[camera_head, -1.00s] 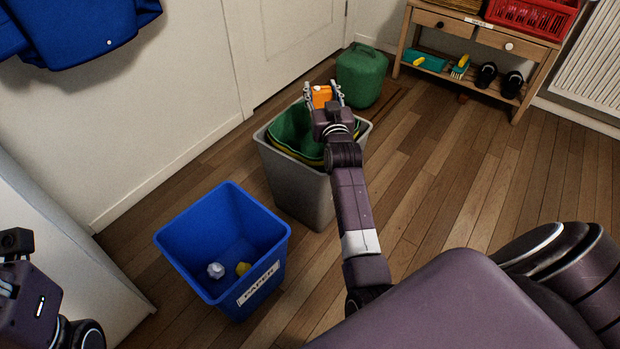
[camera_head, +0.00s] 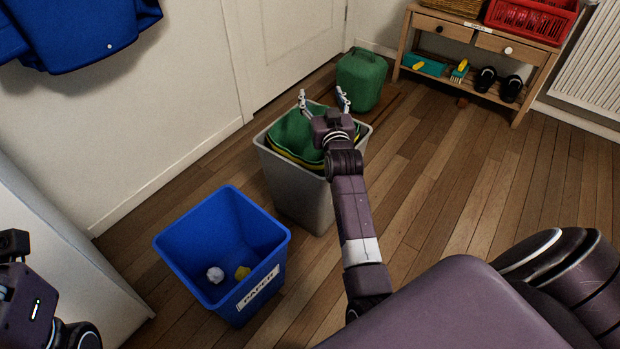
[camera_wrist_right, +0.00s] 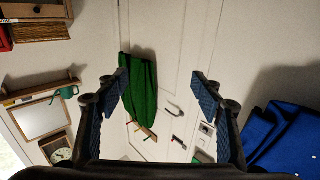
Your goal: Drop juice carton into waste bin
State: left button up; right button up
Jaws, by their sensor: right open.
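My right gripper (camera_head: 322,97) is open and empty above the far rim of the grey waste bin (camera_head: 300,200). The bin stands upright on the floor, with green and yellow material (camera_head: 292,138) inside its opening. The juice carton does not show in either view now; my gripper and wrist hide part of the bin's opening, so I cannot tell where it lies. In the right wrist view, the two fingers (camera_wrist_right: 162,86) are spread wide with nothing between them. Only part of my left wrist shows at the left edge of the head view; its fingers cannot be made out.
A blue bin (camera_head: 215,240) labelled PAPER, holding a white and a yellow crumpled piece, stands in front of the grey bin. A green canister (camera_head: 361,80) stands behind it. A wooden shelf (camera_head: 490,50) with a red crate (camera_head: 530,18) is at the back right. Floor on the right is clear.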

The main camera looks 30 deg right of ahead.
jog(key=v, duration=0.6)
jog(key=shift+s+a, duration=0.15)
jog(key=shift+s, duration=0.2)
jog(key=shift+r, duration=0.1)
